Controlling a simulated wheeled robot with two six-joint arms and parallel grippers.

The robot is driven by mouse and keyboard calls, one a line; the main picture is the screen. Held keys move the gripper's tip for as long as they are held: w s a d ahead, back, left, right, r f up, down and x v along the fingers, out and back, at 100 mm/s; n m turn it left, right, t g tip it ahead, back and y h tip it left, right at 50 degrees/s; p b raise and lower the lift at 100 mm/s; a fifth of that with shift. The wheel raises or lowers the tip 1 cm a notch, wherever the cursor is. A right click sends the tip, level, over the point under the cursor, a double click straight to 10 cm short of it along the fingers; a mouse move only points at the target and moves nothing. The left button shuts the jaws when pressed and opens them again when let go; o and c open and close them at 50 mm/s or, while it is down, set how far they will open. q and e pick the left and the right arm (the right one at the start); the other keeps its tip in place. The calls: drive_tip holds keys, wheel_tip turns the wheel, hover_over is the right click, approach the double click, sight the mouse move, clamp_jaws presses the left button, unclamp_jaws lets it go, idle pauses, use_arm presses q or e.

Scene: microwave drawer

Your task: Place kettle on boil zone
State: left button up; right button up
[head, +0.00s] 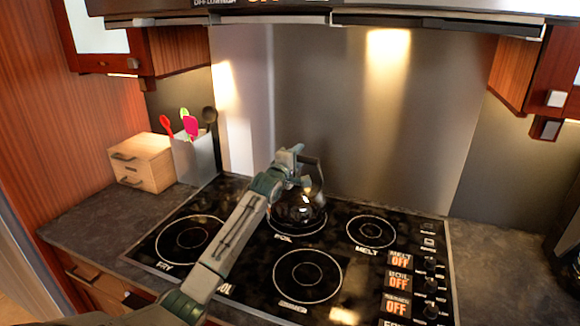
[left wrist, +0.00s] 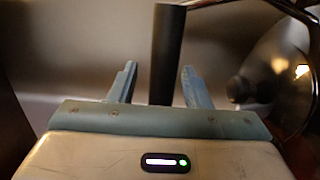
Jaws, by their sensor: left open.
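The kettle (head: 300,208), a glossy dark round pot with a black handle, stands upright on the back burner ring labelled BOIL, the boil zone (head: 283,238). My left gripper (head: 292,165) is beside the top of the kettle, at its handle. In the left wrist view the black upright handle (left wrist: 167,55) lies between the two open fingers of my left gripper (left wrist: 160,88), with gaps on both sides. The shiny kettle body (left wrist: 285,75) is at the right of that view. My right gripper is not in view.
The black cooktop has other rings labelled FRY (head: 190,240) and MELT (head: 371,231), plus a front ring (head: 307,276). Displays and knobs (head: 398,282) line its right side. A wooden drawer box (head: 142,162) and a utensil holder (head: 195,158) stand at the left. The hood hangs above.

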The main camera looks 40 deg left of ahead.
use_arm(q)
drive_tip(key=s+d+b, duration=0.1)
drive_tip(key=s+b, duration=0.2)
drive_tip(key=s, duration=0.8)
drive_tip(key=shift+s+d, duration=0.15)
drive_tip(key=shift+d, duration=0.1)
idle(0.9)
